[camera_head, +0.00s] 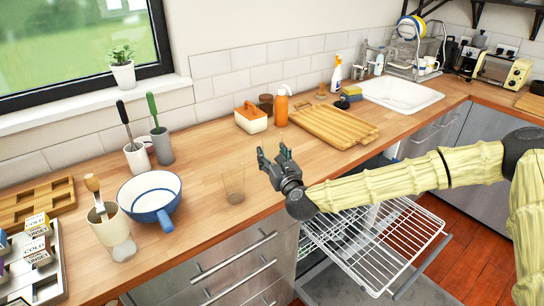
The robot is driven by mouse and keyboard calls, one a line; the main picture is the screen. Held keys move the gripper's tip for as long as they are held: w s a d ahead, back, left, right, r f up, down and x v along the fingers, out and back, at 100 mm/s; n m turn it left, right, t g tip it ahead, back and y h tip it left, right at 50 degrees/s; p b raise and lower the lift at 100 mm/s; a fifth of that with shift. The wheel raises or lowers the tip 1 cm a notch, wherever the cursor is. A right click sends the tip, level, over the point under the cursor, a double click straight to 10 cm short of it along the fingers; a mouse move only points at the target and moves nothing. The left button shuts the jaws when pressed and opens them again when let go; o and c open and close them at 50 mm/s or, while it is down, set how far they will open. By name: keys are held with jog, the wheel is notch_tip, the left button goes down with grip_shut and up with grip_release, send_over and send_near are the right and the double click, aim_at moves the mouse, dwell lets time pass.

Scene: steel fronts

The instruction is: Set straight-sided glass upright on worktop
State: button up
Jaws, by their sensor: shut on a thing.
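A clear, brownish-looking glass (233,184) stands upright on the wooden worktop (200,215), near its front edge. My gripper (273,156) is just to the right of this glass, over the worktop's front part, with its dark fingers pointing up and to the left. A gap shows between the fingers and the standing glass. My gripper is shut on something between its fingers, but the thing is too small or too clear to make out. I cannot tell whether it is a glass.
A blue-and-white pan (150,196) and a cream pot (108,224) stand to the left. An orange bottle (281,106), a butter dish (251,118) and cutting boards (333,126) are behind. A wire rack (375,240) is pulled out below the worktop. Bare worktop lies around the glass.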

jog(key=shift+w+a+f+b, duration=0.15)
jog(key=shift+f+b, duration=0.15)
jog(key=shift+f, duration=0.25)
jog(key=shift+w+d+f+b, duration=0.1)
jog(key=shift+f+b, duration=0.2)
jog(key=shift+f, duration=0.25)
jog(key=shift+s+f+b, duration=0.1)
jog(key=shift+f+b, duration=1.15)
jog(key=shift+f+b, duration=0.4)
jog(key=o, duration=1.2)
jog(key=shift+s, duration=0.1)
jog(key=v, duration=1.1)
jog(key=shift+s, duration=0.4)
